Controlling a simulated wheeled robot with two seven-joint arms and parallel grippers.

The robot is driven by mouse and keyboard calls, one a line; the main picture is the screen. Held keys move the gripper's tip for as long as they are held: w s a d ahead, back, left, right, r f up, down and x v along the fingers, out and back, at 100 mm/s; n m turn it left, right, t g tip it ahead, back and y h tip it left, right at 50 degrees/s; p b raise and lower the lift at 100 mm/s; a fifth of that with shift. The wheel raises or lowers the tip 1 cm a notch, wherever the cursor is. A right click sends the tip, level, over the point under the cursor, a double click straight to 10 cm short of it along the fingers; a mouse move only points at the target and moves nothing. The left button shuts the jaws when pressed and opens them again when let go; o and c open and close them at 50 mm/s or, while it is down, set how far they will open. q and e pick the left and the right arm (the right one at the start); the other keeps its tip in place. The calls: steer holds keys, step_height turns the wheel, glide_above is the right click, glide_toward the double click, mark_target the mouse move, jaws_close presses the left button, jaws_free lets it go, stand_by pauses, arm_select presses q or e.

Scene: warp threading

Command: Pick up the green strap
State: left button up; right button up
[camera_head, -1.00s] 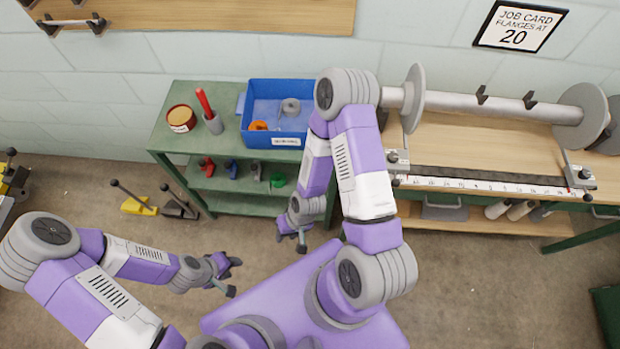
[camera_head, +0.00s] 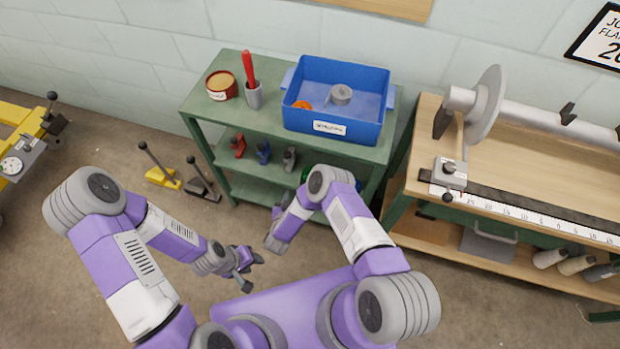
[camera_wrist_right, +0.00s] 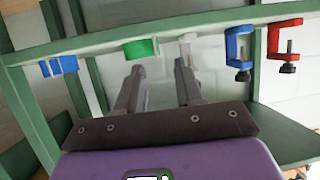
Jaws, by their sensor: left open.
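The green strap (camera_wrist_right: 141,50) is a small green piece at the shelf edge in the right wrist view, just beyond my fingertips. In the head view only a bit of green (camera_head: 305,174) shows on the shelf, mostly hidden behind my right arm. My right gripper (camera_wrist_right: 159,68) is open and empty, its left fingertip in line with the green strap and apparently short of it. In the head view the right gripper (camera_head: 275,243) is low in front of the shelf unit. My left gripper (camera_head: 247,270) is open and empty above the floor.
A green shelf unit (camera_head: 230,126) carries a blue bin (camera_head: 333,125), a red tub and a cup. Red (camera_wrist_right: 285,45) and blue (camera_wrist_right: 238,48) clamps, a grey piece (camera_wrist_right: 188,40) and another blue piece (camera_wrist_right: 58,66) sit along the shelf. A workbench (camera_head: 520,150) stands at right.

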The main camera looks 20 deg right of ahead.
mark_target(299, 186)
steer(key=b+x, duration=0.1)
steer(key=x, duration=0.3)
steer(key=b+x, duration=0.1)
steer(key=x, duration=0.1)
steer(key=shift+s+d+f+b, duration=0.2)
steer(key=shift+s+d+b, duration=0.05)
steer(key=shift+s+b, duration=0.05)
steer(key=shift+w+d, duration=0.15)
steer(key=shift+w, duration=0.25)
jaws_close()
